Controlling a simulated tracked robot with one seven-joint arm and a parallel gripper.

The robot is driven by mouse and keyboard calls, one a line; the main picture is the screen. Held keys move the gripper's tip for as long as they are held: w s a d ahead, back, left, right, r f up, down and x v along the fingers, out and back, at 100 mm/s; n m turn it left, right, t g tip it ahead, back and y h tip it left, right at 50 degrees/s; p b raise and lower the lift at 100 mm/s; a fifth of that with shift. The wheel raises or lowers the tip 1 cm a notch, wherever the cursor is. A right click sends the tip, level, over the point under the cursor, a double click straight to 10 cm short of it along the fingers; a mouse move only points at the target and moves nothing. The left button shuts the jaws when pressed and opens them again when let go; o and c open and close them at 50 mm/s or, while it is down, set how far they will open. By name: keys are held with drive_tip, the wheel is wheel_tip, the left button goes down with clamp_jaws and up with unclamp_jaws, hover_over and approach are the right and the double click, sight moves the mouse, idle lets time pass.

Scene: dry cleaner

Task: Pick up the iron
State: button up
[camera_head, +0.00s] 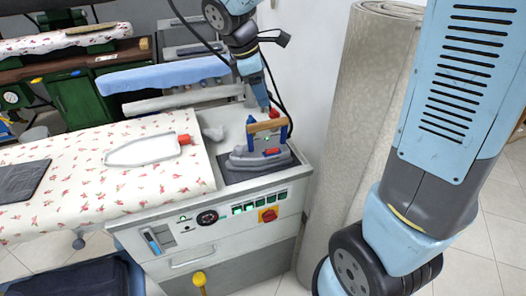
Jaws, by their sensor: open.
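The iron (262,150) stands on a dark rest pad (258,168) at the right end of the ironing station. It has a grey base, blue uprights, an orange-brown handle on top and small red parts. My gripper (264,108) points down just above the iron's handle (267,125). It is open and empty. It is too small in view to tell whether the fingertips touch the handle or stand around it.
A flowered ironing board (85,195) with a flat white shape (147,151) lies left of the iron. A dark cable runs beside my gripper. A rolled carpet (360,110) stands right of the station. A blue padded board (175,77) lies behind.

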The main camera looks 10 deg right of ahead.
drive_tip(key=w+a+f+n, duration=0.1)
drive_tip(key=a+f+n, duration=0.1)
drive_tip(key=w+a+f+n, duration=0.1)
drive_tip(key=a, duration=0.1)
drive_tip(key=shift+w+f+h, duration=0.2)
drive_tip(key=shift+w+h, duration=0.1)
drive_tip(key=shift+h, duration=0.1)
drive_tip(key=shift+d+f, duration=0.1)
drive_tip(key=shift+f, duration=0.15)
hover_over(258, 142)
drive_tip(key=s+d, duration=0.1)
drive_tip(key=s, duration=0.2)
wheel_tip(258, 142, down, 12)
drive_tip(key=shift+w+d+f, duration=0.1)
drive_tip(key=shift+d, duration=0.05)
drive_tip(key=shift+c, duration=0.2)
drive_tip(key=c, duration=1.1)
clamp_jaws()
drive_tip(key=shift+w, duration=0.15)
